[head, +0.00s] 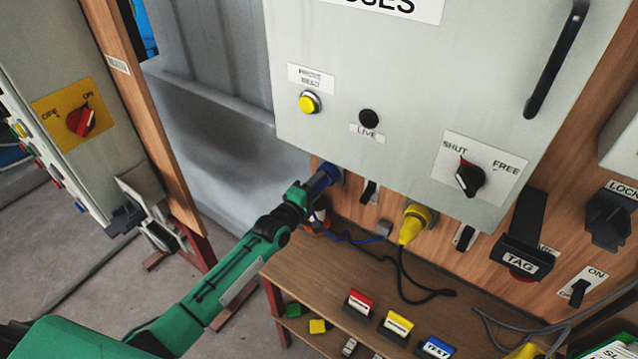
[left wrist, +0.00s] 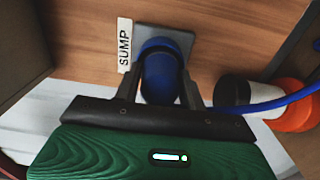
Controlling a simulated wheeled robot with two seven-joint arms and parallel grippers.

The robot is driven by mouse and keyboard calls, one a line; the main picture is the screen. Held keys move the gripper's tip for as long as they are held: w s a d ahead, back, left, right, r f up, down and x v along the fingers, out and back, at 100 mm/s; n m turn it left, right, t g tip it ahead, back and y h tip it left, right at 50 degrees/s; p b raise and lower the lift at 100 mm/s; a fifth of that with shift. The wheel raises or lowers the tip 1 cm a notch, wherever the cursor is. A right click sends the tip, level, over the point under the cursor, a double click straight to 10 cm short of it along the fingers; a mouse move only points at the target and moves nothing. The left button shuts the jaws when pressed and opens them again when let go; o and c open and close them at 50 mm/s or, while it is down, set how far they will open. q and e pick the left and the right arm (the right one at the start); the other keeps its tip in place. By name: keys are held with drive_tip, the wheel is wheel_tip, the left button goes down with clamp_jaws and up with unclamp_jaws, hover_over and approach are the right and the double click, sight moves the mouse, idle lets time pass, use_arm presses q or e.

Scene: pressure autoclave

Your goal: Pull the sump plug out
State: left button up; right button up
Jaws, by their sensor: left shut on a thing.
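The blue sump plug (left wrist: 160,72) sits at its grey socket plate (left wrist: 178,38) on the wooden panel, beside the label SUMP (left wrist: 124,45). In the head view the plug (head: 325,176) shows under the lower left of the grey fuse box. My left gripper (head: 305,196) reaches it from the lower left. In the left wrist view my left gripper (left wrist: 160,92) has one finger on each side of the plug and is shut on it. I cannot tell how deep the plug sits in the socket. My right gripper is not in view.
A yellow plug (head: 415,223) with a dark cable is to the right. An orange and white object (left wrist: 290,105) stands close to my left gripper, by a blue cable (left wrist: 265,105). The wooden shelf (head: 345,262) below holds coloured tags. The fuse box (head: 390,120) overhangs the plug.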

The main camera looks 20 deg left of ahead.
use_arm(q)
drive_tip(key=shift+s+a, duration=0.1)
drive_tip(key=shift+c, duration=0.2)
drive_tip(key=shift+p+v, duration=0.8)
drive_tip(key=shift+v, duration=0.55)
drive_tip(key=shift+p+v, duration=0.55)
drive_tip(key=shift+v, duration=1.1)
